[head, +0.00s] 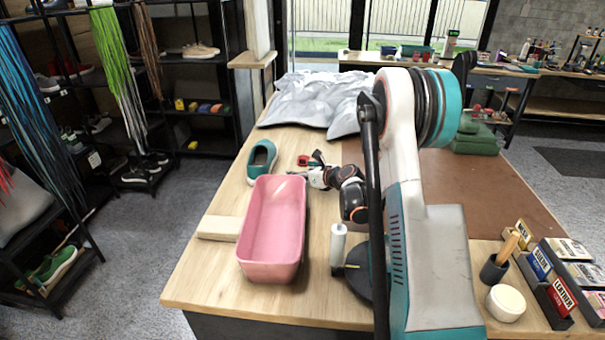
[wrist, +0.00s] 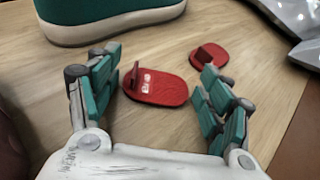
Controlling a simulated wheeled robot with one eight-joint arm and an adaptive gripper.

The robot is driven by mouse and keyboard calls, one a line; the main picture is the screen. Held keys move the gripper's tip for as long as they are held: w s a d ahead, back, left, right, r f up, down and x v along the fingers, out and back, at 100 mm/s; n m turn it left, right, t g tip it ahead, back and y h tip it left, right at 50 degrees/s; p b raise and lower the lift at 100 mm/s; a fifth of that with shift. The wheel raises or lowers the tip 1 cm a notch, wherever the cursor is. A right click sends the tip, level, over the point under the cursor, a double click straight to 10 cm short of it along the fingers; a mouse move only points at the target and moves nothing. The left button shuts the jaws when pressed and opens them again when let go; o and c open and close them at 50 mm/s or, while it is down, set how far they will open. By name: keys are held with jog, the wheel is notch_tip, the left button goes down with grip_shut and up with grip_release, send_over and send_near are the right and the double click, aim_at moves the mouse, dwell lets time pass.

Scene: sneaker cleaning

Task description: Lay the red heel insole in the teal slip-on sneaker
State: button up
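The teal slip-on sneaker (head: 262,159) stands on the wooden table behind the pink tub; its white-soled side shows at the top left of the wrist view (wrist: 95,22). Two red pads with upright tabs lie flat on the wood in the wrist view: a larger oval one (wrist: 165,91) and a smaller round one (wrist: 209,60). I cannot tell which is the heel insole. In the head view red shows (head: 303,160) just right of the sneaker. My gripper (wrist: 160,62) is open and empty, its fingers spread on either side of the larger pad.
A pink tub (head: 272,236) stands near the front left table edge, beside a pale block (head: 218,228). A crumpled grey cloth (head: 318,100) covers the back. A white bottle (head: 338,245) stands close to my arm. Bare wood lies around the red pads.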

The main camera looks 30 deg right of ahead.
jog(key=shift+r, duration=0.15)
jog(key=shift+s+d+r+p, duration=0.1)
jog(key=shift+s+r+p, duration=0.05)
jog(key=shift+s+p, duration=0.2)
jog(key=p+v, duration=0.1)
jog(key=v, duration=0.4)
jog(key=s, duration=0.3)
jog(key=s+d+p, duration=0.1)
jog(key=s, duration=0.3)
jog(key=s+d+p, duration=0.1)
jog(key=s, duration=0.3)
